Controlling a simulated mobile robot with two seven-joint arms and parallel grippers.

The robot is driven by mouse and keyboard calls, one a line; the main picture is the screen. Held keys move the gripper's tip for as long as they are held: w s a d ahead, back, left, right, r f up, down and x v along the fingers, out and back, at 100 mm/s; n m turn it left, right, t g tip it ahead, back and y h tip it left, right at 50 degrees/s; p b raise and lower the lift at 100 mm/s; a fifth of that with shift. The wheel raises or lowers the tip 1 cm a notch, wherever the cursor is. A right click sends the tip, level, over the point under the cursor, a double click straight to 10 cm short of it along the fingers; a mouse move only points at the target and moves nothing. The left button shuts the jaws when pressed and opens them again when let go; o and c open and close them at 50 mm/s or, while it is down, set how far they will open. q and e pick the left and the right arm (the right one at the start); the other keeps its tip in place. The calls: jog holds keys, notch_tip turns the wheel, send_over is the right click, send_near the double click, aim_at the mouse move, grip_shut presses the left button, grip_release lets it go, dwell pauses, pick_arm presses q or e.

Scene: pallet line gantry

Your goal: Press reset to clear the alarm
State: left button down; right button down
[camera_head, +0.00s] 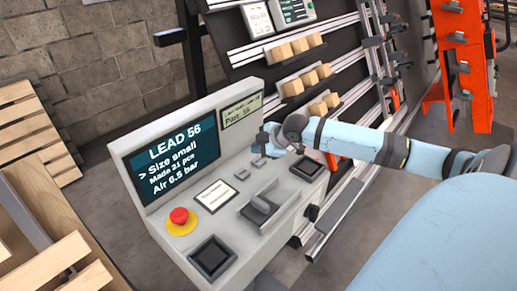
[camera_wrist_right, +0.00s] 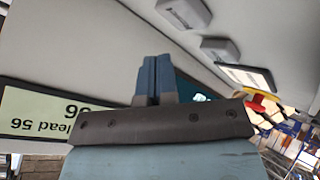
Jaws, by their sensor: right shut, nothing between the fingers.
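The grey control console (camera_head: 160,212) has a dark screen (camera_head: 172,159) reading "LEAD 56", "Size small", "Made 21 pcs", "Air 6.5 bar". Small grey buttons (camera_head: 242,174) line the panel below the screen. Two grey buttons (camera_wrist_right: 185,13) show in the right wrist view. I can read no reset label on any of them. My right gripper (camera_head: 265,138) is shut and empty above the right end of the button row; its closed fingers also show in the right wrist view (camera_wrist_right: 154,80). Contact with a button cannot be made out. My left gripper is not in view.
A red mushroom button on a yellow base (camera_head: 180,217), a white label (camera_head: 215,195), a dark lever (camera_head: 262,205) and black square pads (camera_head: 213,257) share the panel. A rack with wooden blocks (camera_head: 300,82) stands behind. Wooden pallets (camera_head: 38,135) are at left.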

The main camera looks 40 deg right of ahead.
aim_at(259, 162)
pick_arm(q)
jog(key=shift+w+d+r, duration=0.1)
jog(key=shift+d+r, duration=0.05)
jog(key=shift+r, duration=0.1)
pick_arm(e)
jog(key=shift+f, duration=0.7)
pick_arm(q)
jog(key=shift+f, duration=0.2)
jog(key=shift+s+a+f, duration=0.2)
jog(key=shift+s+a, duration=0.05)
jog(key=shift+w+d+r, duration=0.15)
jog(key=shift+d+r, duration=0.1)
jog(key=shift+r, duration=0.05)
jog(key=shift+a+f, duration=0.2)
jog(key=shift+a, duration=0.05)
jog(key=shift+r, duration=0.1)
pick_arm(e)
jog(key=shift+f, duration=0.1)
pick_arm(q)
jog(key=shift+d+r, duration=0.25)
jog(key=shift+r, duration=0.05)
pick_arm(e)
jog(key=shift+f, duration=0.35)
